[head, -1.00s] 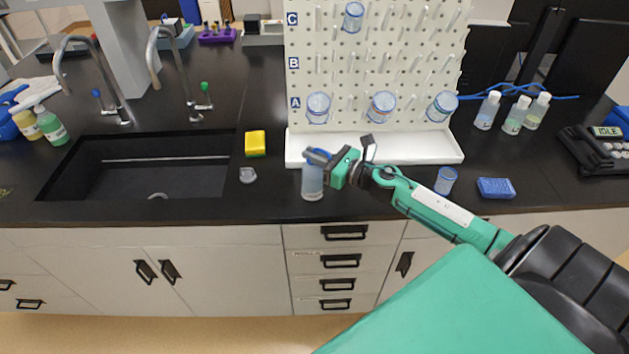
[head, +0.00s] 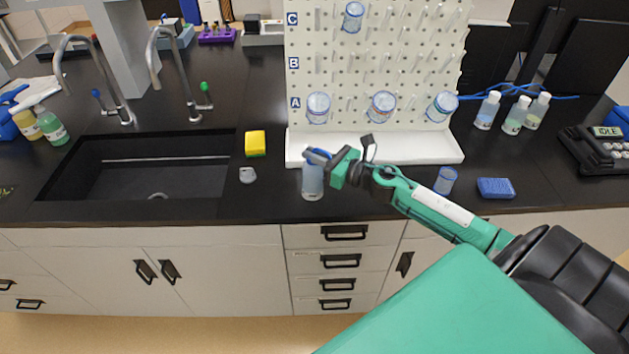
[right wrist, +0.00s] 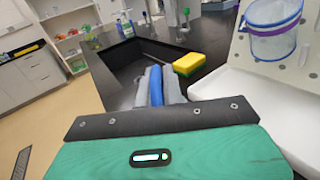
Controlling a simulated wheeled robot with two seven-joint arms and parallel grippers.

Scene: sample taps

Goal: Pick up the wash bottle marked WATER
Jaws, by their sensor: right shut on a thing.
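A translucent, pale bottle (head: 312,183) stands upright near the counter's front edge, below the pegboard. My right gripper (head: 318,155) is shut on its top from the right side. In the right wrist view, the grey fingers of my right gripper (right wrist: 157,88) are closed with a blue part of the bottle (right wrist: 156,86) between them. I cannot read any marking on the held bottle. Three small white-capped bottles (head: 516,115) stand at the right on the counter; their labels are too small to read. My left gripper is not in view.
The sink (head: 150,165) lies to the left. A yellow sponge (head: 255,143) and a small clear vessel (head: 247,175) are left of the bottle. The pegboard's white tray (head: 420,147) is behind.

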